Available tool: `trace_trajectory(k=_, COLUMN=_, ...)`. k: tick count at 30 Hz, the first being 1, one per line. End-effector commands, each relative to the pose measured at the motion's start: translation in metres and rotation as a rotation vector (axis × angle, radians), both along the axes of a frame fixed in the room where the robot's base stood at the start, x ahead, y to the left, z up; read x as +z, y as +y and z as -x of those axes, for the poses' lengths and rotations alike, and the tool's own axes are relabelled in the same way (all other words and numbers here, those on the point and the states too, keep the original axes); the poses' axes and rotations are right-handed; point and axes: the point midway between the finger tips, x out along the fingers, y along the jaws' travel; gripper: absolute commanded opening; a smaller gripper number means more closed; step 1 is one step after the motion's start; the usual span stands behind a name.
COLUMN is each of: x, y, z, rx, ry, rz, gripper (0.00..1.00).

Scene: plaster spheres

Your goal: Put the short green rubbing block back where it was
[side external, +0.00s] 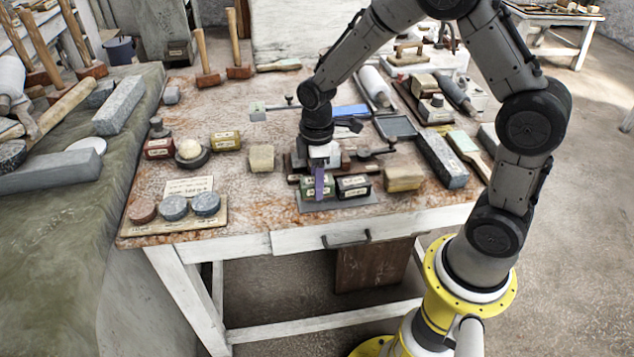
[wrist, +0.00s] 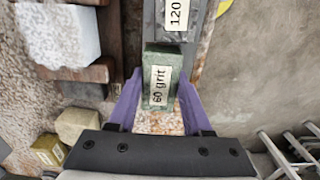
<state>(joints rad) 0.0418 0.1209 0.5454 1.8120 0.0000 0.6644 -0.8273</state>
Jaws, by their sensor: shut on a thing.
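The short green rubbing block (wrist: 161,68), labelled "60 grit", is between the purple fingers of my gripper (wrist: 158,90) in the wrist view. My gripper is shut on it. In the side view my gripper (side external: 319,182) points down at the front of the table, with the green block (side external: 308,185) partly hidden behind a finger. The block is at the left part of a grey mat (side external: 340,206). I cannot tell whether it touches the mat. A dark block (side external: 353,187) stands right beside it; its label reads "120" in the wrist view (wrist: 175,14).
A tan block (side external: 403,179) lies to the right and another pale block (side external: 261,158) to the left. Wooden bars (wrist: 75,72) and a rough white piece (wrist: 60,33) lie close by. A board with round discs (side external: 173,208) is at the front left. The table's front edge is near.

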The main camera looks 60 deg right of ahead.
Motion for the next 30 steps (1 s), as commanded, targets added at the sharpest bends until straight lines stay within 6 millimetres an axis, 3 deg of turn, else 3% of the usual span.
trace_trajectory(k=14, x=-0.0093, y=0.0000, z=-0.0003, rx=0.000, ry=-0.001, rz=0.000, gripper=0.00)
trace_trajectory(k=15, x=-0.0096, y=0.0000, z=0.0000, rx=0.000, ry=-0.001, rz=0.000, gripper=0.55)
trace_trajectory(k=19, x=-0.0095, y=0.0000, z=0.0000, rx=0.000, ry=-0.001, rz=0.000, gripper=0.78)
trace_trajectory(k=30, x=-0.0054, y=-0.0001, z=-0.0003, rx=0.000, ry=-0.003, rz=0.000, gripper=0.79)
